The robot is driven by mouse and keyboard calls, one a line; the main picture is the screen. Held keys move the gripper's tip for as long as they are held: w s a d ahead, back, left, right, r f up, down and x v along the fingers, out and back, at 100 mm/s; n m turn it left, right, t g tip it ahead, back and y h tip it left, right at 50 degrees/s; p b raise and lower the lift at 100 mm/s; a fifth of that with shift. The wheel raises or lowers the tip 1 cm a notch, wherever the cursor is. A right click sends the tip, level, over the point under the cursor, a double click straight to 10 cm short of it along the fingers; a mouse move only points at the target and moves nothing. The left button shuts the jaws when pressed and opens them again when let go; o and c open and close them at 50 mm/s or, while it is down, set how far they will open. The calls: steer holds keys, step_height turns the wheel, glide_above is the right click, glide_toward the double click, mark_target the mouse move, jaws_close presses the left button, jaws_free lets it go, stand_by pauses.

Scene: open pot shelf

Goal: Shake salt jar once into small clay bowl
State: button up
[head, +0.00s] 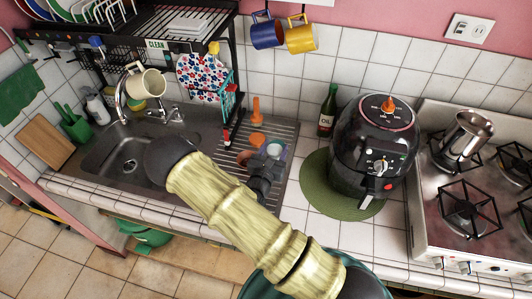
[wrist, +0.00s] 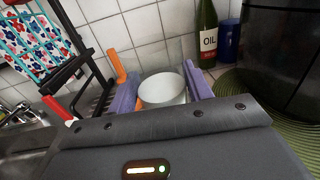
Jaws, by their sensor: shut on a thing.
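My gripper (wrist: 162,94) is shut on a pale, round-topped jar (wrist: 163,88), which sits between its two purple fingers in the wrist view. I take it for the salt jar; no label shows. In the head view my gripper (head: 268,158) is over the drying rack right of the sink, with the pale jar (head: 276,149) partly showing at its tip. A small reddish-brown shape (head: 243,158) left of the gripper may be the clay bowl. It is mostly hidden, and I cannot tell what, if anything, it holds.
An orange object (head: 257,139) is close behind the gripper. An oil bottle (head: 328,112) and a black air fryer (head: 372,150) on a green mat (head: 318,180) stand to the right. The sink (head: 125,160) and a black dish rack (head: 236,75) are left.

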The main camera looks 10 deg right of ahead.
steer(key=a+m+g+h, duration=0.1)
steer(key=a+r+m+h+b, duration=0.1)
steer(key=shift+s+a+g+h, duration=0.15)
steer(key=shift+a+g+h, duration=0.25)
steer(key=shift+n, duration=0.3)
steer(key=shift+w+a+f+n+g+h+p, duration=0.2)
steer(key=shift+w+a+f+n+g+p, duration=0.6)
steer(key=shift+n, duration=2.3)
steer(key=shift+w+a+f+n+g+h+p, duration=0.3)
steer(key=shift+n+p, duration=1.05)
steer(key=shift+n, duration=1.75)
steer(key=shift+w+a+f+n+g+h+p, duration=0.1)
steer(key=shift+w+a+f+n+g+p, duration=0.5)
steer(key=shift+n, duration=2.5)
steer(key=shift+s+d+t+p, duration=0.25)
steer(key=shift+t+p, duration=0.15)
steer(key=shift+p, duration=0.05)
